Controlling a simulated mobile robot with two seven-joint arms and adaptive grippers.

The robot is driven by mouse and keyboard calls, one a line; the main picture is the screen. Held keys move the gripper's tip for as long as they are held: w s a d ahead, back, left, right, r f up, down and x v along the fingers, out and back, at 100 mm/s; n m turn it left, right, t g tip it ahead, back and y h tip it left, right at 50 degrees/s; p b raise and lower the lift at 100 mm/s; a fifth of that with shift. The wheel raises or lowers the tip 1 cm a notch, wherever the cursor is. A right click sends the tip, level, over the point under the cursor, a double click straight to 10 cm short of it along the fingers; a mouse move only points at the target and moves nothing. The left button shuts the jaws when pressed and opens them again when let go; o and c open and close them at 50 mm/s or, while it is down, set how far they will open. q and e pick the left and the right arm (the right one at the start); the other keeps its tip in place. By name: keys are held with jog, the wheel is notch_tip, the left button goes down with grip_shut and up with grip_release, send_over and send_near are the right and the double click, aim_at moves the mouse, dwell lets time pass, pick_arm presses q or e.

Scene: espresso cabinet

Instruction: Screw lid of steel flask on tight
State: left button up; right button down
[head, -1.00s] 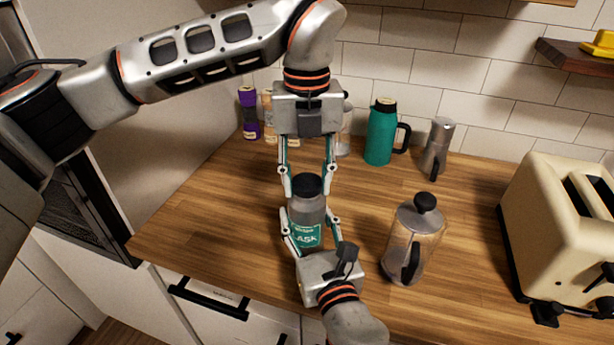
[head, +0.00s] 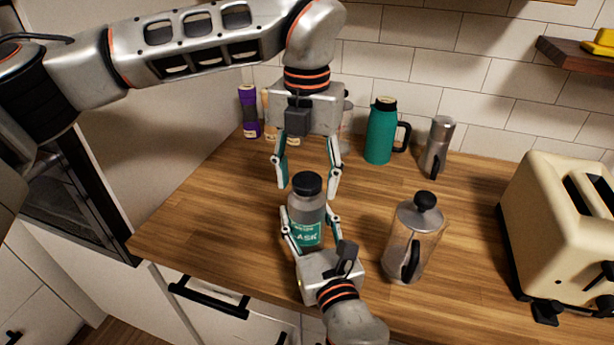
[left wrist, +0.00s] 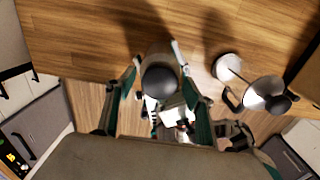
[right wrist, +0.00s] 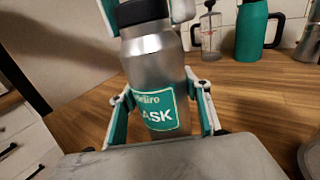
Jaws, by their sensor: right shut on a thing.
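The steel flask (head: 306,210) stands upright on the wooden counter, with a teal label on its front. Its black lid (head: 307,183) sits on top; how tightly it is seated cannot be told. My right gripper (head: 311,228) is shut around the lower body of the flask, at label height, and the right wrist view shows its fingers on both sides of the flask (right wrist: 152,70). My left gripper (head: 305,192) points down from above with its fingers spread wide, one on each side of the lid and apart from it. The left wrist view shows the lid (left wrist: 160,82) between these fingers.
A glass French press (head: 415,240) stands just right of the flask. A teal jug (head: 381,132), a steel moka pot (head: 437,147) and several jars stand along the back. A cream toaster (head: 560,230) is at the right. The counter left of the flask is clear.

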pick_arm(q)
jog(key=shift+r, duration=2.25)
jog(key=shift+c, duration=0.6)
notch_tip(320, 180, up, 4)
jog(key=n, duration=0.4)
jog(key=shift+f+n, duration=0.2)
jog(key=shift+n, duration=0.2)
jog(key=shift+f, duration=0.1)
jog(key=shift+f, duration=3.95)
